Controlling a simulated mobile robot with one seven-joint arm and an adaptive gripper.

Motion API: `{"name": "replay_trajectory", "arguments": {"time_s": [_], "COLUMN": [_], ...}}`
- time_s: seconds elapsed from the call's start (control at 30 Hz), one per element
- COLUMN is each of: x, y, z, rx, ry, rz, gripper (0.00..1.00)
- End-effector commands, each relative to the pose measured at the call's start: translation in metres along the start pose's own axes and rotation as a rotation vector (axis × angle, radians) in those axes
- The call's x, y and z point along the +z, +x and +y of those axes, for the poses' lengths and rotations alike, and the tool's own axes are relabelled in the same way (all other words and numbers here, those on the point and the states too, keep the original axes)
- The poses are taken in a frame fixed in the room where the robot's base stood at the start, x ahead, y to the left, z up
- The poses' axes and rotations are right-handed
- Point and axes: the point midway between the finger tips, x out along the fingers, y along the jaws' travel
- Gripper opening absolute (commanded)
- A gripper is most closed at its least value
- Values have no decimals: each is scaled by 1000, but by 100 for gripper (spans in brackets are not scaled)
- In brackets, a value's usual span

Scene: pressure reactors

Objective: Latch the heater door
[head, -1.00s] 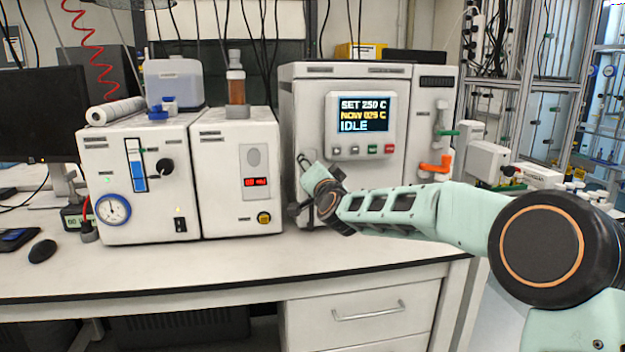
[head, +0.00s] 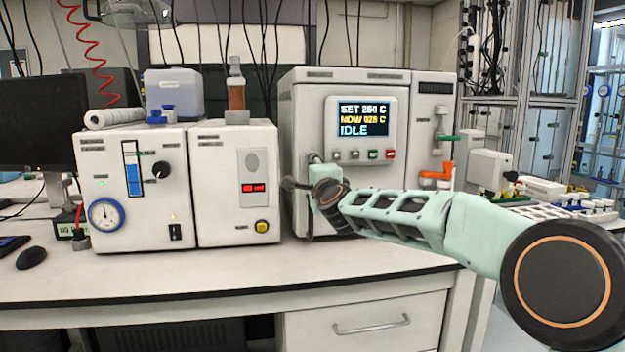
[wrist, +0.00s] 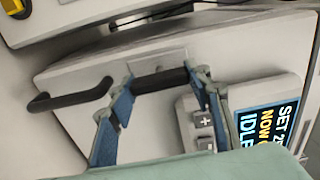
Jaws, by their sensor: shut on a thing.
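The heater (head: 300,90) is a white cabinet whose screen (head: 364,118) reads SET 250 C, NOW 028 C and IDLE. My gripper (head: 316,180) is at its lower left front, with the fingertips mostly hidden in the head view. In the wrist view, the two blue-padded fingers of my gripper (wrist: 163,90) are shut on a short black bar (wrist: 158,80) on a pale mount. A bent black handle (wrist: 68,99) stands out from the white front to the left of the fingers. Whether the door is fully closed cannot be told.
Two white instrument boxes (head: 130,190) (head: 230,200) stand left of the heater, close to my gripper. The counter (head: 200,275) is clear in front. An orange valve handle (head: 437,175) is on the heater's right side. A monitor (head: 38,122) is at far left.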

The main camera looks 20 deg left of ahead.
Motion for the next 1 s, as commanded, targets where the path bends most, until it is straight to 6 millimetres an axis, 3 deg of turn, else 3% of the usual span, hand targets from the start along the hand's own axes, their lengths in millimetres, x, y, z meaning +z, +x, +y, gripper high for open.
{"name": "replay_trajectory", "arguments": {"time_s": [0.63,0.67,0.7,0.8,1.0], "x": [1,1,1,0,0], "y": [0,0,0,0,0], "z": [0,0,0,0,0], "rx": [0,0,0,0,0], "ry": [49,49,48,47,46], "rz": [-1,-1,-1,-1,0], "gripper": [21,49,53,64,64]}}
